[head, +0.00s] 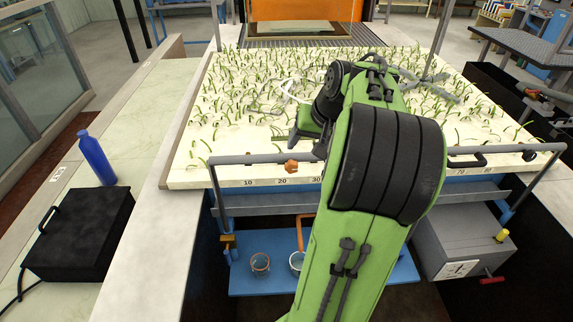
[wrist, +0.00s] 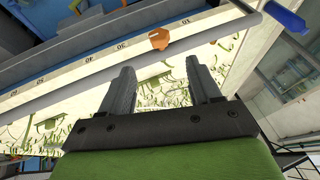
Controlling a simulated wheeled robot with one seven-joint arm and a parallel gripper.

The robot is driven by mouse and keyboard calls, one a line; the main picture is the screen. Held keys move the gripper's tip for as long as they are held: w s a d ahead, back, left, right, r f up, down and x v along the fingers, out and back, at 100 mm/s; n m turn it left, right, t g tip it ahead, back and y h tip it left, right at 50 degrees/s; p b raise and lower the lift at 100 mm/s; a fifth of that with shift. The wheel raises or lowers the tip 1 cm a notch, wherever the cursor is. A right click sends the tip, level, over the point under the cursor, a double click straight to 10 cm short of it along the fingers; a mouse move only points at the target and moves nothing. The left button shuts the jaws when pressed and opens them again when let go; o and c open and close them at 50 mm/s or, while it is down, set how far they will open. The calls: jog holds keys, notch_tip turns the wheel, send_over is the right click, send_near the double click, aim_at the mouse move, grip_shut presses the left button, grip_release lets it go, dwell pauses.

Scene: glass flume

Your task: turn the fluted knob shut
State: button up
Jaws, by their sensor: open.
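In the head view my gripper (head: 293,139) is just above and behind the knob, partly hidden by my green arm. I cannot tell the knob's turned position.
The grey rail (head: 236,159) crosses the bed's front. A blue shelf (head: 245,285) with glass jars (head: 260,263) lies below. A grey box (head: 462,245) with a yellow knob is at right. A blue bottle (head: 97,158) and black case (head: 80,235) stand at left.

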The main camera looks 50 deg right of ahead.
aim_at(293, 164)
jog(key=b+x, duration=0.1)
jog(key=x, duration=1)
jog(key=shift+f, duration=0.25)
jog(key=shift+c, duration=0.4)
jog(key=c, duration=1)
